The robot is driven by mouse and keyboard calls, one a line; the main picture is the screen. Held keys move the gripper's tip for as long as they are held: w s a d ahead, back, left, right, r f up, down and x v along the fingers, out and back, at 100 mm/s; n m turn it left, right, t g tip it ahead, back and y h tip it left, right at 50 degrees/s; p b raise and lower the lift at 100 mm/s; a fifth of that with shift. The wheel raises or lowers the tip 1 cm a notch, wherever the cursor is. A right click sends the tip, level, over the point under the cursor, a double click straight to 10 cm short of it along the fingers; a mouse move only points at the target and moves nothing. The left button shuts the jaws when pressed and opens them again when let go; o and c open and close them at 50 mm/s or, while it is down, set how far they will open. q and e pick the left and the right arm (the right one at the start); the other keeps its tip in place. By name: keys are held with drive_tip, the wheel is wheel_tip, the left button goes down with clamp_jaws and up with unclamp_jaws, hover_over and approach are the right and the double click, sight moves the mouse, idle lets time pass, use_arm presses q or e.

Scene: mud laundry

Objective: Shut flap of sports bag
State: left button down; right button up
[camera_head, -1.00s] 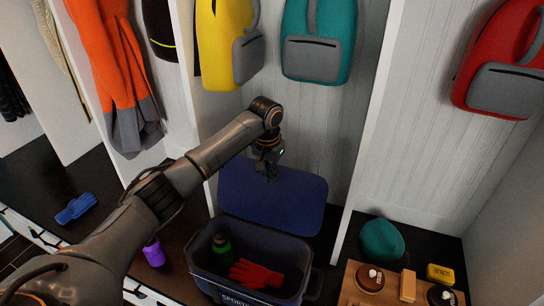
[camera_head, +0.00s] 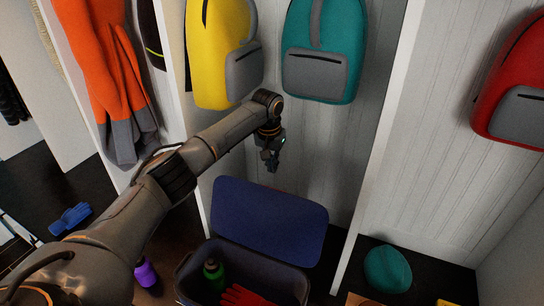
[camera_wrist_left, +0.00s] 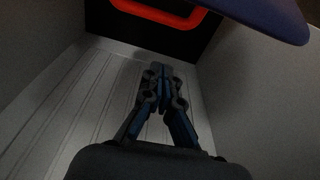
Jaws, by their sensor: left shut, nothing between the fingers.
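The dark blue sports bag (camera_head: 300,284) stands at the bottom middle of the head view. Its blue flap (camera_head: 268,222) is open, raised up at the back of the bag. A green bottle (camera_head: 213,270) and a red glove (camera_head: 242,297) lie inside. My left gripper (camera_head: 270,164) is shut and empty, just above the flap's top edge in the picture, against the pale wall panels. In the left wrist view its closed fingers (camera_wrist_left: 164,80) point at pale panelling, and a blue rounded edge, likely the flap (camera_wrist_left: 270,12), shows at top right. My right gripper is out of view.
A yellow backpack (camera_head: 212,55) and a teal backpack (camera_head: 308,70) hang above my gripper. A white divider (camera_head: 375,170) stands right of the bag. A teal rounded item (camera_head: 387,268) lies on the right bench; a purple bottle (camera_head: 146,273) is left of the bag.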

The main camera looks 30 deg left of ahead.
use_arm(q)
drive_tip(key=s+f+p, duration=0.1)
drive_tip(key=f, duration=0.1)
drive_tip(key=s+f+p, duration=0.1)
drive_tip(key=s, duration=0.1)
drive_tip(key=shift+d+f, duration=0.15)
drive_tip(key=shift+f, duration=0.25)
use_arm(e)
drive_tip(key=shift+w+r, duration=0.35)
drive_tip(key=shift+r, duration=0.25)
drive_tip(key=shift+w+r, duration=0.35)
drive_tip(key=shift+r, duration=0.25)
